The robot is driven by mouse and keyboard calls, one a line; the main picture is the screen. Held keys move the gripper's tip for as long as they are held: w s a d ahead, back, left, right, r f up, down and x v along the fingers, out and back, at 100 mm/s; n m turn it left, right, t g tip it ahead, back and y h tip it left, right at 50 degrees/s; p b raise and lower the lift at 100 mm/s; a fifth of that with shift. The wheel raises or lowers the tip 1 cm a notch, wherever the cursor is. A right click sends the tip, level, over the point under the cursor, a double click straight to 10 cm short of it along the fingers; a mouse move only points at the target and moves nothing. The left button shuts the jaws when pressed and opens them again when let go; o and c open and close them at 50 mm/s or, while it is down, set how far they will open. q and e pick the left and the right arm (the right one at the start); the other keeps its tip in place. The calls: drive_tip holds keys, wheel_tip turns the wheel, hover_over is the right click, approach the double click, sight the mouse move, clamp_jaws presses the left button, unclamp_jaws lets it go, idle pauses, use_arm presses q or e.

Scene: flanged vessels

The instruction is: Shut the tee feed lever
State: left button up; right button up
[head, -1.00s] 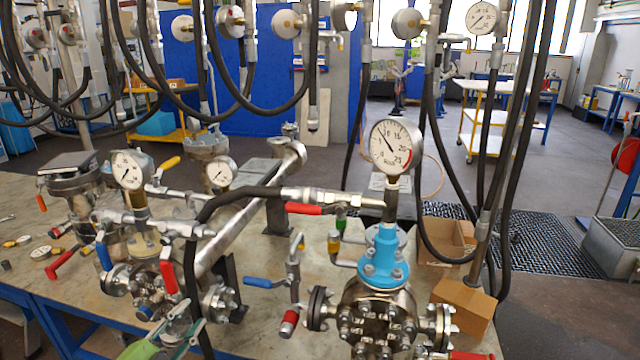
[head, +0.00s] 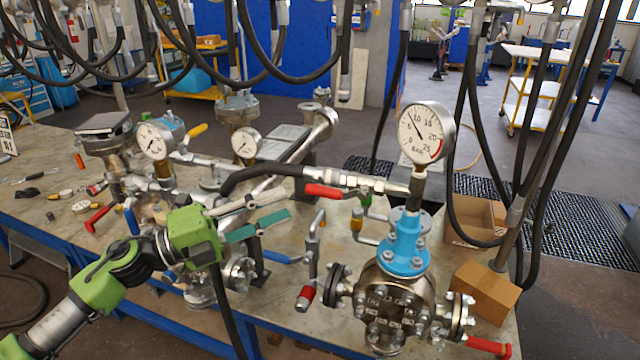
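A red lever (head: 323,190) lies along the metal tee fitting (head: 365,186) between the black hose and the pressure gauge. No label shows, so I cannot tell for sure that it is the tee feed lever. My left gripper (head: 287,203) reaches in from the lower left. Its two fingers, one pale and one green, are spread and empty. In the picture their tips are just left of the red lever, with a gap; the depth between them is unclear. My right gripper is not in view.
The gauge (head: 428,135) stands above the blue-necked vessel (head: 404,245). Nearby are a blue lever (head: 285,258), a lower red handle (head: 305,296) and another red handle (head: 488,346). A black hose (head: 262,174) runs close above the gripper. Cardboard boxes (head: 487,290) stand at the right.

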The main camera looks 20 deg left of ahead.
sight(312, 191)
use_arm(q)
drive_tip(key=p+x, duration=0.3)
drive_tip(key=x, duration=0.5)
drive_tip(key=shift+w+r+p, duration=0.1)
drive_tip(key=shift+r+p, duration=0.1)
drive_tip(key=shift+p, duration=0.2)
drive_tip(key=shift+w+d+f, duration=0.15)
drive_tip(key=shift+w+d, duration=0.35)
drive_tip(key=shift+d, duration=0.05)
clamp_jaws()
